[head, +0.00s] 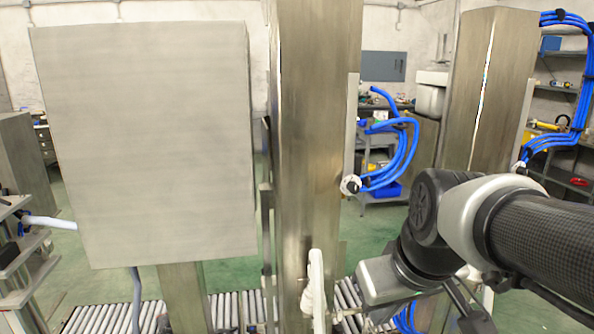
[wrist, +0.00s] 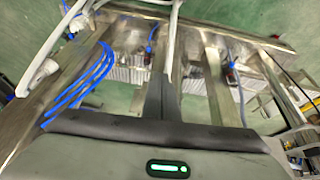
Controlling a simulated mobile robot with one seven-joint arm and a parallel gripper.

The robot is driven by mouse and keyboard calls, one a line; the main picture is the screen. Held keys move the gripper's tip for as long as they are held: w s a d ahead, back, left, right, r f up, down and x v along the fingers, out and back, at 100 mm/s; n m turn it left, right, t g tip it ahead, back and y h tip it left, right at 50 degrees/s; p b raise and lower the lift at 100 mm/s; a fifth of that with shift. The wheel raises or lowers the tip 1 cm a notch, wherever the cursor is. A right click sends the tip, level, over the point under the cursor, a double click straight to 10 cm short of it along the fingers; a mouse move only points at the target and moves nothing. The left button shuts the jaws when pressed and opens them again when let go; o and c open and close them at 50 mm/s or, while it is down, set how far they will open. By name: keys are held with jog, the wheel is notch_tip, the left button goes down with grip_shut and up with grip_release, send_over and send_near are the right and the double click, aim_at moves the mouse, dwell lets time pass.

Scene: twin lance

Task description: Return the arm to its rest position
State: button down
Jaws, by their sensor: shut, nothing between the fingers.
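My arm reaches in from the right edge of the head view, with a dark carbon-like link and grey and black joints. Its wrist end bends down toward the bottom edge, where the fingertips cannot be made out. In the wrist view my gripper (wrist: 162,92) shows its dark fingers together at the middle, with nothing between them. Beyond the fingers are metal beams and roller sections.
A steel column (head: 318,150) stands left of my arm, with blue hoses (head: 400,150) close to it. A second column (head: 485,85) stands behind the arm. A large grey box (head: 145,140) fills the left. Roller conveyors (head: 235,312) run below. Green floor shows behind.

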jog(key=s+r+m+p, duration=0.1)
jog(key=s+r+m, duration=0.15)
jog(key=s, duration=0.35)
notch_tip(320, 180, up, 12)
jog(key=p, duration=1.2)
jog(key=shift+d+t+h+p, duration=0.3)
jog(key=shift+d+t+p, duration=0.05)
jog(key=shift+d+t, duration=0.1)
jog(key=shift+w, duration=0.1)
